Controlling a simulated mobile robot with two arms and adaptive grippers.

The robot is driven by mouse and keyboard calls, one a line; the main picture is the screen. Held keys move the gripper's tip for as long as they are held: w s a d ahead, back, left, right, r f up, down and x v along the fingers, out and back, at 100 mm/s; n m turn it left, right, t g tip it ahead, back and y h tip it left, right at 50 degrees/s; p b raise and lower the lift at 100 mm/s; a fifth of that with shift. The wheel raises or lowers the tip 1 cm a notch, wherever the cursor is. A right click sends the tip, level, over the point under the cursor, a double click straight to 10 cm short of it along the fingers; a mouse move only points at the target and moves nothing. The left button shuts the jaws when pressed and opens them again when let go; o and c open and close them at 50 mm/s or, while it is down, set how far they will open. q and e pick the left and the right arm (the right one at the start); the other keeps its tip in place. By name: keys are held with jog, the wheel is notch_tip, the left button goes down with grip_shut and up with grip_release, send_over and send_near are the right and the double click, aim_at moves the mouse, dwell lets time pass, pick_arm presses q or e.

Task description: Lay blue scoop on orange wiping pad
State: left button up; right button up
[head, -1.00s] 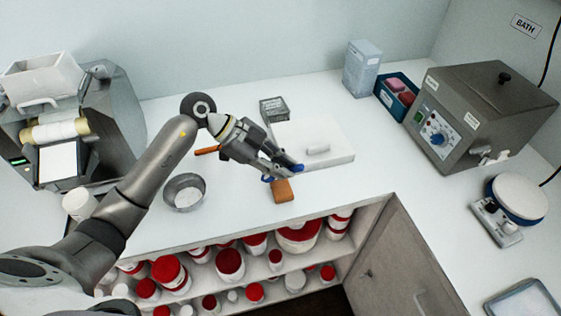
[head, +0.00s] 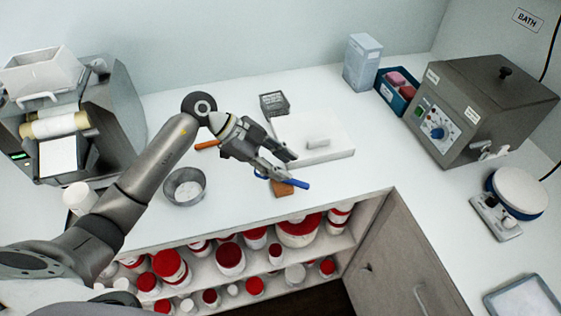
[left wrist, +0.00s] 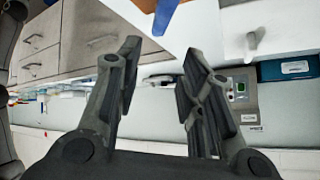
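The blue scoop (head: 295,183) lies across the orange wiping pad (head: 283,190) near the front edge of the counter. One end of the scoop sticks out past the pad's right side. My left gripper (head: 287,168) is open just behind the scoop, and its fingers partly hide the scoop's left part. In the left wrist view, the open fingers (left wrist: 161,55) have nothing between them. The blue scoop (left wrist: 166,14) shows beyond them at the top edge, with a bit of the orange pad (left wrist: 145,4) beside it. My right gripper is not in view.
A metal bowl (head: 184,187) stands left of the pad. A white board (head: 335,150) with a small white cylinder lies behind it. An orange-handled item (head: 207,145) lies behind my gripper. The counter right of the pad is clear.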

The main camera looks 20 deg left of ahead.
pick_arm(q)
jog(key=shift+r, duration=0.3)
jog(key=b+v, duration=0.2)
jog(key=v, duration=1)
jog(key=shift+r, duration=0.25)
